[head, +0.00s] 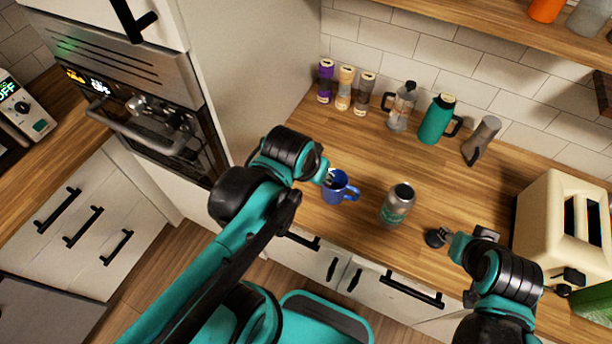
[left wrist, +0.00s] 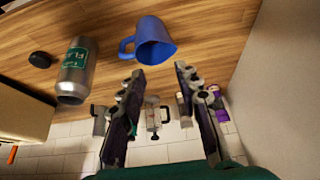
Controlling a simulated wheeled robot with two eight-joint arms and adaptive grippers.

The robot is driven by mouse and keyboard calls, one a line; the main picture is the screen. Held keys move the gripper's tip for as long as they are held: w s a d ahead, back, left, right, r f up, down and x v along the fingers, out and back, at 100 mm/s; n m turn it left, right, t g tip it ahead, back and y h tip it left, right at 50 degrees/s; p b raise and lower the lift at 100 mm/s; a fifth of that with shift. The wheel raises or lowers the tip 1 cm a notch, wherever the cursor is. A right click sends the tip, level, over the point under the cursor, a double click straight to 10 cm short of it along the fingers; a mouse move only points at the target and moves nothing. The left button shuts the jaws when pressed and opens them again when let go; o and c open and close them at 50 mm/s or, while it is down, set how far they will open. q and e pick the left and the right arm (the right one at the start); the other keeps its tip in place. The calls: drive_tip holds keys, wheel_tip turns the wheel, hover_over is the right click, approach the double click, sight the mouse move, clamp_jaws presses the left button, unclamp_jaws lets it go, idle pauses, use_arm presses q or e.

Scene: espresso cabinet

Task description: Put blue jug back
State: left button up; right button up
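The blue jug (head: 338,191) stands on the wooden counter near its front edge, with its handle to the right in the head view. In the left wrist view the jug (left wrist: 155,45) lies just beyond the fingertips, with its handle to the left. My left gripper (left wrist: 160,70) is open, its two fingers apart with nothing between the tips. In the head view my left gripper (head: 326,176) is at the jug's left side; contact cannot be told. My right gripper (head: 468,243) is low over the counter at the right; its fingers are unclear.
A steel can with a green label (head: 397,203) stands right of the jug. A black round object (head: 437,238) is near my right gripper. Bottles, a glass press (head: 401,106) and a teal jug (head: 437,119) line the back. A cream toaster (head: 565,225) stands right; a built-in oven (head: 140,105) is left.

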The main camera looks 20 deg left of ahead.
use_arm(q)
drive_tip(key=shift+s+a+f+n+t, duration=0.2)
drive_tip(key=shift+s+a+n+t, duration=0.1)
drive_tip(key=shift+s+a+t, duration=0.6)
drive_tip(key=shift+a, duration=0.1)
wheel_tip(320, 180, down, 9)
drive_tip(key=b, duration=0.8)
drive_tip(key=shift+r+b, duration=0.2)
drive_tip(key=shift+b, duration=0.1)
